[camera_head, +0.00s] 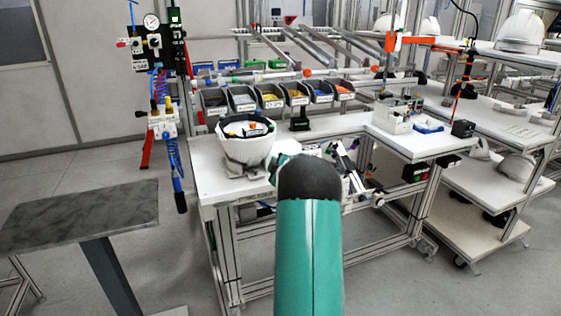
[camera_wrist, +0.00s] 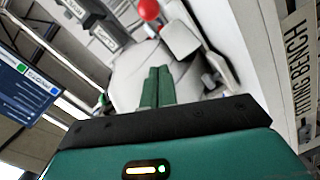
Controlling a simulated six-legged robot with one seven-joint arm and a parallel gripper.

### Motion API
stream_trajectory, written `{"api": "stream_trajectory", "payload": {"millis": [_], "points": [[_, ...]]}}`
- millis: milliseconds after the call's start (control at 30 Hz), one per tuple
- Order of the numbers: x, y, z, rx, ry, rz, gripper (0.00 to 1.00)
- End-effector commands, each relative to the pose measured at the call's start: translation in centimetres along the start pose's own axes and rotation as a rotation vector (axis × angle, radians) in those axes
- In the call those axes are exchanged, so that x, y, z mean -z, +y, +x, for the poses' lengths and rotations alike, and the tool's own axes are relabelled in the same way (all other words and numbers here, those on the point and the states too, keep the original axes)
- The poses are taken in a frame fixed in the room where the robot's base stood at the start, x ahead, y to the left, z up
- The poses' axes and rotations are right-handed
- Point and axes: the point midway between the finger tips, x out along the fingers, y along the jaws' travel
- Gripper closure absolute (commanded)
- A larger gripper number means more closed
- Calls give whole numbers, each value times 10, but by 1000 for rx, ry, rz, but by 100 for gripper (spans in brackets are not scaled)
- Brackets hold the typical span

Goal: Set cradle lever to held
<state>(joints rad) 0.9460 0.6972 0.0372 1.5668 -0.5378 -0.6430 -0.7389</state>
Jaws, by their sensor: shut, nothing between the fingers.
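In the wrist view a red ball knob (camera_wrist: 148,10) shows at the top edge, near a light grey block (camera_wrist: 180,38); it looks like the end of the cradle lever, whose setting I cannot read. My gripper (camera_wrist: 159,70) has its two green fingers together and empty, pointing towards a pale surface just below the knob, apart from the knob. In the head view my green arm hides the gripper and the lever. A white helmet shell (camera_head: 244,152) sits upside down on the white bench (camera_head: 212,180), left of my arm.
Several grey parts bins (camera_head: 270,98) line the back of the bench. A white box (camera_head: 393,118) stands on the right part. A dark-topped table (camera_head: 85,212) is at left, and a rack with helmets (camera_head: 520,32) at right. A lettered bench edge (camera_wrist: 303,50) shows in the wrist view.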

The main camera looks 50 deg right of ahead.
Motion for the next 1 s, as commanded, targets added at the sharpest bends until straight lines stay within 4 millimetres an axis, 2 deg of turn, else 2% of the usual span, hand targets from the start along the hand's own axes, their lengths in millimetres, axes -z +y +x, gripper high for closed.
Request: {"api": "stream_trajectory", "payload": {"millis": [100,233,333,500,1000], "points": [[0,-1,23,-1,1,1,100],[-6,0,42,-1,-3,1,100],[-23,0,44,-1,-3,2,100],[-36,0,48,0,0,1,100],[-40,1,47,0,1,0,100]]}}
